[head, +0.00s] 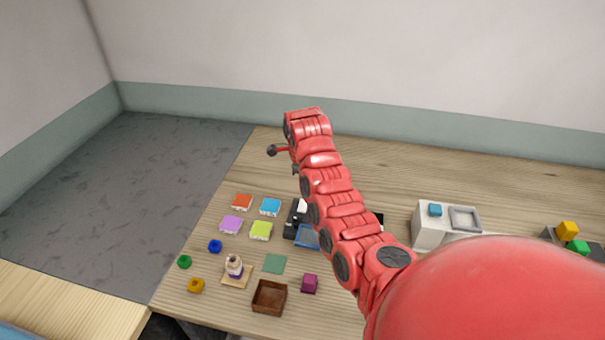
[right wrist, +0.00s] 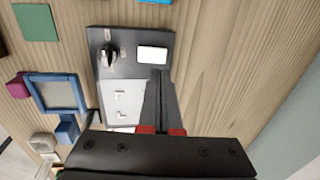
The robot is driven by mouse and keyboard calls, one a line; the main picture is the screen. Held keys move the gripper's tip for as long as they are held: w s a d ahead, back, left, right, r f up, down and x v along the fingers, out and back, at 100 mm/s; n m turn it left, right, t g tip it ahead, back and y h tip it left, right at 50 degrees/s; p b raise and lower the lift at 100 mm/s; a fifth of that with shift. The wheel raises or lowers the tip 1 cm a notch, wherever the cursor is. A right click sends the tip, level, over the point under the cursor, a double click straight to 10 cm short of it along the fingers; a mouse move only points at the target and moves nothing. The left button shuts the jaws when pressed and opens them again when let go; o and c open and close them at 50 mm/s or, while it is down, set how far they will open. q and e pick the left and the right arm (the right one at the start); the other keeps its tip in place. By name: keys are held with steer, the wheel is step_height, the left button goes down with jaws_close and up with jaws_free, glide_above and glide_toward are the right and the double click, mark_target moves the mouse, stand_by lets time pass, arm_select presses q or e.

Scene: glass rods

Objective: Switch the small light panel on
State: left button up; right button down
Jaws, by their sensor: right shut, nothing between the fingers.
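The small light panel (right wrist: 101,72) is a dark board in the right wrist view. It carries a black knob (right wrist: 108,57), a raised white rectangle (right wrist: 152,53) and a pale grey plate (right wrist: 118,95) with small white pieces. I cannot tell whether anything on it is lit. In the head view my right arm covers most of it; a dark strip (head: 290,219) shows at the arm's left side. My right gripper (right wrist: 157,72) is shut and empty, its fingertips over the board just below the white rectangle. Contact is unclear. My left gripper is out of view.
A blue frame (head: 306,237) lies beside the board. Several coloured tiles, rings, a green square (head: 274,263), a brown box (head: 269,297) and a magenta cube (head: 310,284) stand left and in front. A white unit (head: 428,232) stands right. The table's back is clear.

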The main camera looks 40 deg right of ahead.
steer(key=p, duration=0.2)
glide_above(304, 202)
steer(key=f, duration=0.4)
steer(key=shift+s+a+f, duration=0.15)
steer(key=shift+s+a, duration=0.1)
steer(key=shift+s, duration=0.1)
steer(key=shift+w+f, duration=0.2)
steer(key=shift+f, duration=0.1)
steer(key=shift+d+f, duration=0.1)
steer(key=shift+f, duration=0.65)
